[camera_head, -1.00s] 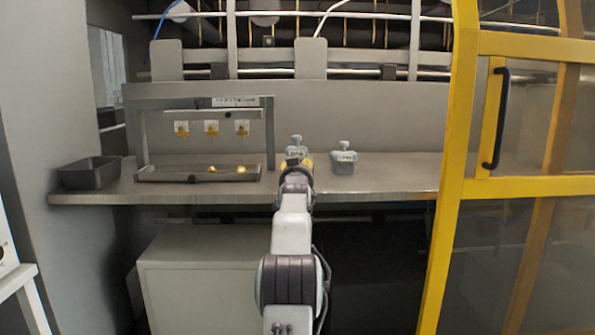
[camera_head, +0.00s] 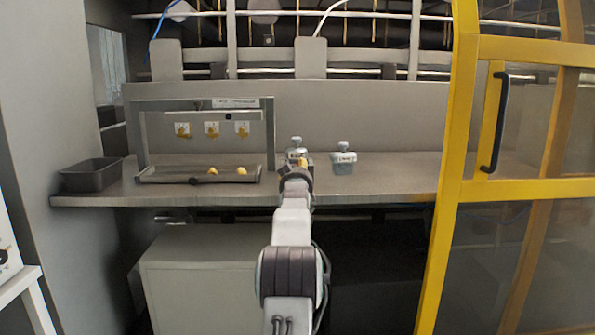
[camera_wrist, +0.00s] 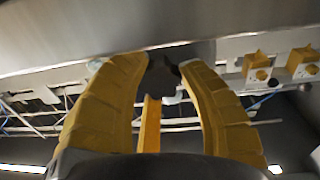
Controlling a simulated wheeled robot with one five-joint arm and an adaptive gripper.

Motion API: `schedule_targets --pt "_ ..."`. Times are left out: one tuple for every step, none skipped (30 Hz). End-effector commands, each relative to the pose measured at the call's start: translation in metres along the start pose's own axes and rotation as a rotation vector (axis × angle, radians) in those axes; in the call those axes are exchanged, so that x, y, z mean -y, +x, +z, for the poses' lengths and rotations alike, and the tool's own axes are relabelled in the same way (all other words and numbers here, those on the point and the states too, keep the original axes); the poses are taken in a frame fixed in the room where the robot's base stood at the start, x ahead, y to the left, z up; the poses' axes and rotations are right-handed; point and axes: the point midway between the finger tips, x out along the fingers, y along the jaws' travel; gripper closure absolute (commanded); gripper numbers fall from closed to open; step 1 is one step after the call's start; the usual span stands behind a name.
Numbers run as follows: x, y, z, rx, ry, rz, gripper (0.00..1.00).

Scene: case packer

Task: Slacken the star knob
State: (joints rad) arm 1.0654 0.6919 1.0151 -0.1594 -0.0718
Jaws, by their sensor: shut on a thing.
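In the head view my gripper (camera_head: 298,160) is at the left one of two grey clamp-like blocks on the bench. This left block (camera_head: 296,142) shows only its top behind my gripper. The right block (camera_head: 343,161) stands upright and free, with a small knob-like top.
The steel bench (camera_head: 400,180) is clear right of the blocks. At left stand a metal frame (camera_head: 270,140) with yellow pieces on white plates, a shallow tray (camera_head: 160,176) with two yellow pieces, and a dark bin (camera_head: 92,175). A yellow guard door (camera_head: 520,188) stands at right.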

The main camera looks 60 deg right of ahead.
Motion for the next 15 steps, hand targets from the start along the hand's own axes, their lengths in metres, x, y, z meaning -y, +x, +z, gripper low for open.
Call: schedule_targets --pt "0.0013 -0.0001 -0.0018 -0.005 -0.003 -0.002 0.95" --pt "0.0014 -0.0001 -0.0018 -0.005 -0.003 -0.002 0.95" --pt "0.0014 -0.0001 -0.0018 -0.005 -0.002 -0.002 0.95" --pt "0.0014 -0.0001 -0.0019 -0.005 -0.002 -0.002 0.95" --pt "0.0015 -0.0001 -0.0019 -0.005 -0.002 -0.002 0.95" --pt "0.0015 -0.0001 -0.002 -0.005 -0.001 -0.002 0.95" --pt "0.0015 -0.0001 -0.002 -0.005 -0.001 -0.002 0.95" --pt "0.0015 -0.0001 -0.0021 -0.005 -0.001 -0.002 0.95" --pt "0.0016 -0.0001 -0.0021 -0.005 -0.001 -0.002 0.58" --pt "0.0016 -0.0001 -0.0021 -0.005 0.0 -0.002 0.55" --pt "0.0016 -0.0001 -0.002 -0.005 0.0 -0.002 0.53" --pt "0.0014 -0.0001 -0.0018 -0.004 0.0 -0.002 0.5" --pt "0.0013 -0.0001 -0.0017 -0.004 0.0 -0.002 0.5" --pt "0.0012 -0.0001 -0.0015 -0.004 0.0 -0.002 0.5" --pt "0.0011 -0.0001 -0.0014 -0.003 0.0 -0.001 0.5"
